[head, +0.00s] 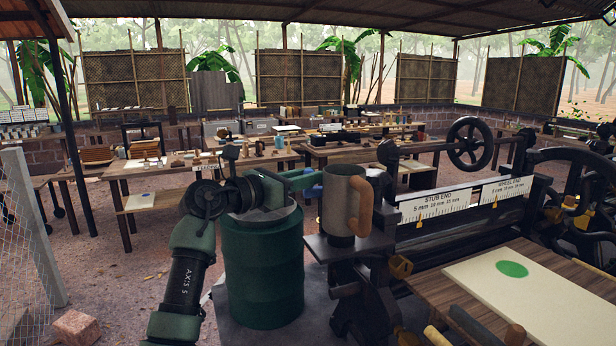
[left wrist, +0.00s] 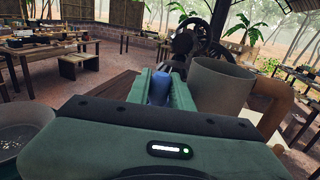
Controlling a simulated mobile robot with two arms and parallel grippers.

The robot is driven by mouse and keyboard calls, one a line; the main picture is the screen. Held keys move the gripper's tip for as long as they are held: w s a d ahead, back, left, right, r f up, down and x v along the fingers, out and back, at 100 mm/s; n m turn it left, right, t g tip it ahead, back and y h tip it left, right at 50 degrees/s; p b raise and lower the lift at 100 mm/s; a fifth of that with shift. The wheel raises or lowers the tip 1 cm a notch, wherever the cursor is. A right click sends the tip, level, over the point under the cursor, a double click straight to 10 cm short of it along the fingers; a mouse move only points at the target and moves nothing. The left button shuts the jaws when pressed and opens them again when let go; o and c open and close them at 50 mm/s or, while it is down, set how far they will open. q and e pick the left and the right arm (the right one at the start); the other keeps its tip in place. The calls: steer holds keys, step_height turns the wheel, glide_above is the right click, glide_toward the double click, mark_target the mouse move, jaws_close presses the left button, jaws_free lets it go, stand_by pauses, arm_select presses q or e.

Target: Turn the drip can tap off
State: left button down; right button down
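My left gripper (head: 314,180) reaches in from the left above a green drum, its green fingers pointing right, close to a grey mug-like can (head: 341,203) with a brown handle. The can stands upright on a dark stand beside the roller machine. In the left wrist view my left gripper (left wrist: 160,78) has its fingers a narrow gap apart. A small blue piece (left wrist: 159,91) shows in that gap. I cannot tell whether it is the tap or whether the fingers press on it. The can is just right of the fingers there (left wrist: 221,88). My right gripper is not in view.
The green drum (head: 262,268) with a basin on top stands below my left arm. The roller machine with a handwheel (head: 469,143) fills the right. A table with a pale sheet (head: 530,295) is at front right. Workbenches (head: 150,172) stand behind; bare ground lies between.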

arm_select(q)
steer(key=shift+f, duration=0.1)
steer(key=shift+s+d+n+t+y+p, duration=0.1)
steer(key=shift+s+n+t+y+p, duration=0.25)
steer(key=shift+n+t+y, duration=0.6)
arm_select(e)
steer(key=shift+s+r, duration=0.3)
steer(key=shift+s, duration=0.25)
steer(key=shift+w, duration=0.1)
arm_select(q)
steer(key=c, duration=1.5)
jaws_free()
